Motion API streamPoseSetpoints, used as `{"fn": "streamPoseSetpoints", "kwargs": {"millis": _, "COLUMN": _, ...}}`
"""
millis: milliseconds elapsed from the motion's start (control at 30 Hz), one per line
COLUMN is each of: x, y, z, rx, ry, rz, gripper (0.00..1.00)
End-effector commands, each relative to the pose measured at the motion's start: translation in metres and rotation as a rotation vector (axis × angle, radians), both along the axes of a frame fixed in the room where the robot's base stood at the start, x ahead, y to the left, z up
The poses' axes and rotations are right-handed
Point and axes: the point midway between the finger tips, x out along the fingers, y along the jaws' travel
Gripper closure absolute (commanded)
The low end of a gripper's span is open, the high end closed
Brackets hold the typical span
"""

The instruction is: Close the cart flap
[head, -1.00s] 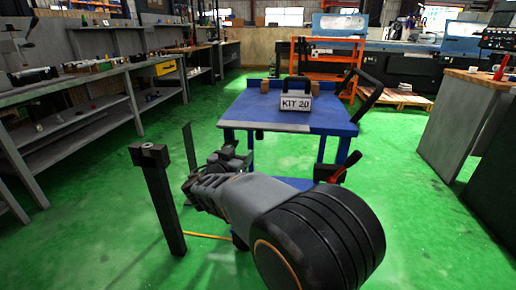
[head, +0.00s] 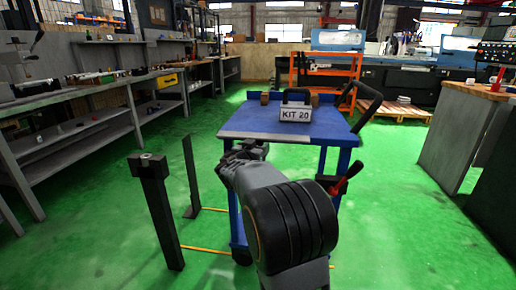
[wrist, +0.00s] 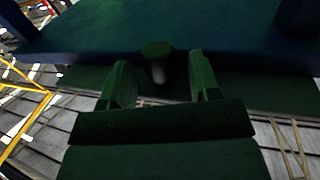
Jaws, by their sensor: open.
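The blue cart (head: 285,128) stands in the middle of the head view, with a grey strip along its near top edge. My gripper (head: 246,150) is low at the cart's near left side, partly hidden by my own arm. In the wrist view my gripper (wrist: 161,75) is open, with a finger on each side of a short dark round knob (wrist: 156,52). The fingers look apart from the knob. A dark green-blue panel (wrist: 225,30) of the cart lies beyond it. I cannot tell which part is the flap, or its angle.
A sign reading KIT 20 (head: 295,114) stands on the cart top. Two dark posts, one near (head: 160,215) and one farther (head: 191,175), stand left of the cart. A red-handled part (head: 347,178) sticks out at its right. Green floor (head: 400,200) is open to the right.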

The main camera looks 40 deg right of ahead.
Motion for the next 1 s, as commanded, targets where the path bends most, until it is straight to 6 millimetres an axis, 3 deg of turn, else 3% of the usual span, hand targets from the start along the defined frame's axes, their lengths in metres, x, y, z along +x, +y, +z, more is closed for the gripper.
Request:
{"fn": "streamPoseSetpoints", "kwargs": {"millis": 300, "x": 0.0010, "y": -0.0015, "z": -0.0001, "rx": 0.000, "ry": 0.000, "rz": 0.000, "gripper": 0.44}}
{"fn": "streamPoseSetpoints", "kwargs": {"millis": 833, "x": 0.0008, "y": -0.0014, "z": -0.0003, "rx": 0.000, "ry": 0.000, "rz": 0.000, "gripper": 0.93}}
{"fn": "streamPoseSetpoints", "kwargs": {"millis": 1000, "x": 0.0002, "y": -0.0022, "z": 0.0017, "rx": 0.008, "ry": 0.008, "rz": -0.002, "gripper": 0.93}}
